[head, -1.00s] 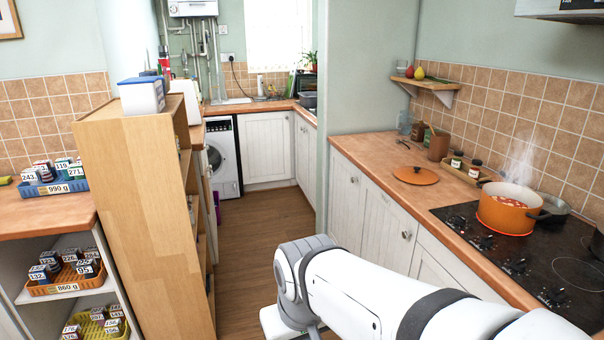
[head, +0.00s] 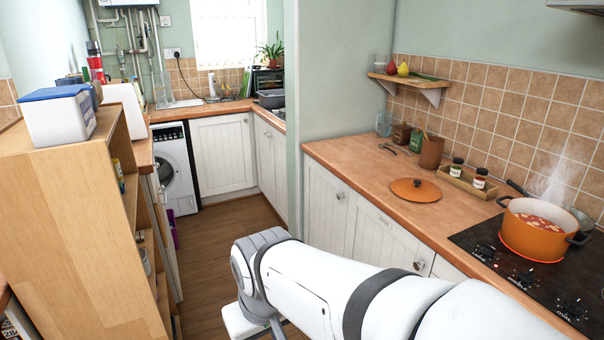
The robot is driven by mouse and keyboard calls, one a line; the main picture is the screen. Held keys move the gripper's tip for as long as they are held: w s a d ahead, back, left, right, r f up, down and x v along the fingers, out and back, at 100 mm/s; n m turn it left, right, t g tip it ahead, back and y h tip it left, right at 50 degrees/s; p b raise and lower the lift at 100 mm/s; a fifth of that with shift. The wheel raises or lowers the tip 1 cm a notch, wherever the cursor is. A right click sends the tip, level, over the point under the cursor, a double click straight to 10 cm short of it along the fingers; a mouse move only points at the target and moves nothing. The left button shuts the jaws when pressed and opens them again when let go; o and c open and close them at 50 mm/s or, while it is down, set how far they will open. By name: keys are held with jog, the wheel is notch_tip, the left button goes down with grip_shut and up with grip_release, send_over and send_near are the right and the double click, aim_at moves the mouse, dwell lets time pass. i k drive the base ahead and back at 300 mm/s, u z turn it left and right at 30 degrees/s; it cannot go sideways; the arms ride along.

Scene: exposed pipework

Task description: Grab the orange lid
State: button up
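The orange lid (head: 416,190) is round with a dark knob on top. In the head view it lies flat on the wooden worktop (head: 345,158), left of the hob. My white arm reaches across the bottom of the view, in front of the lower cabinets and short of the lid. My gripper's fingers cannot be made out; only a white part at the arm's end shows near the bottom, so its state is hidden. Nothing touches the lid from above.
A steaming orange pot (head: 538,226) stands on the black hob (head: 490,245). A tray (head: 468,183) with two jars sits behind the lid, near a brown canister (head: 431,152). A wooden shelf unit (head: 70,215) stands at left. Floor (head: 215,250) is open between.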

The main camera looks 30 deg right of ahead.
aim_at(414, 190)
jog(key=z, duration=0.3)
jog(key=i, duration=1.35)
jog(key=z, duration=1.25)
jog(key=i, duration=0.75)
jog(key=z, duration=0.35)
jog(key=k, duration=0.85)
jog(key=z, duration=0.2)
jog(key=i, duration=0.85)
jog(key=u, duration=0.05)
